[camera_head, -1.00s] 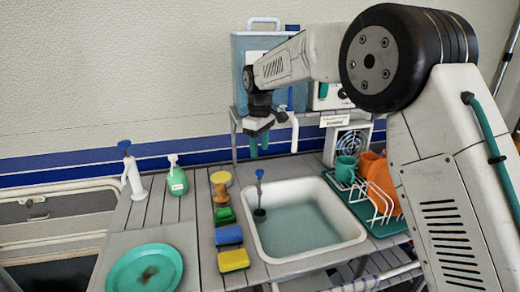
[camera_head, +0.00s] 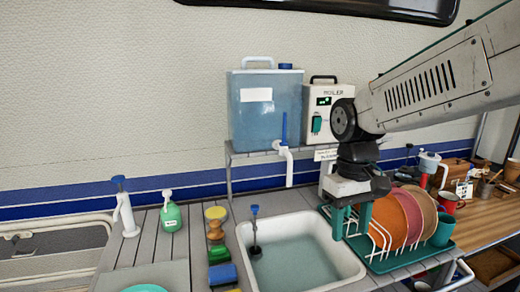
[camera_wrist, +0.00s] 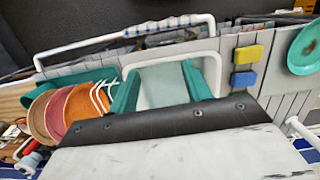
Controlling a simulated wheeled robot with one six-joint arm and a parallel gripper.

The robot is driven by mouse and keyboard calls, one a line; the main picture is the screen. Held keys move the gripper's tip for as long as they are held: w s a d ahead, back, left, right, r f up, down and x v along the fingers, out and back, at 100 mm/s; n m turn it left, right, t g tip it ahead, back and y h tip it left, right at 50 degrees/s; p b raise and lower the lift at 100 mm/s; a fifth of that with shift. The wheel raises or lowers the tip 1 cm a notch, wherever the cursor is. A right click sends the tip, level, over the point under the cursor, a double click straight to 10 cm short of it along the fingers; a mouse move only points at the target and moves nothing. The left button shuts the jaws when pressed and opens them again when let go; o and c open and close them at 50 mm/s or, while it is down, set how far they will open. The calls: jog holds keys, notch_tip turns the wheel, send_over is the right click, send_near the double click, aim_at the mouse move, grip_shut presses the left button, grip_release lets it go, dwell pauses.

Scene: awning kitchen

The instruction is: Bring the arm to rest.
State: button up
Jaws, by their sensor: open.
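My gripper (camera_head: 351,221) hangs from my arm at the right in the head view, with its two teal fingers pointing down and spread apart. It appears in front of the left part of the dish rack (camera_head: 385,262), by the sink's right rim. Nothing shows between the fingers. In the wrist view, the open gripper (camera_wrist: 160,88) frames part of the sink (camera_wrist: 160,55). I cannot tell its exact height above the counter.
The sink (camera_head: 262,285) holds water. Orange and pink plates (camera_head: 388,220) and a green mug (camera_head: 443,230) stand on the rack. A water tank (camera_head: 265,115) and boiler (camera_head: 328,112) stand on a shelf behind. A soap bottle (camera_head: 170,214) and sponges (camera_head: 222,274) are at the left.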

jog(key=s+d+m+t, duration=0.1)
jog(key=s+d, duration=0.3)
jog(key=s, duration=0.5)
jog(key=s+d+m+t, duration=0.1)
jog(key=s+d, duration=0.3)
jog(key=s, duration=0.5)
jog(key=shift+d+r+m+t, duration=0.35)
jog(key=shift+m+t, duration=0.05)
jog(key=shift+m, duration=0.4)
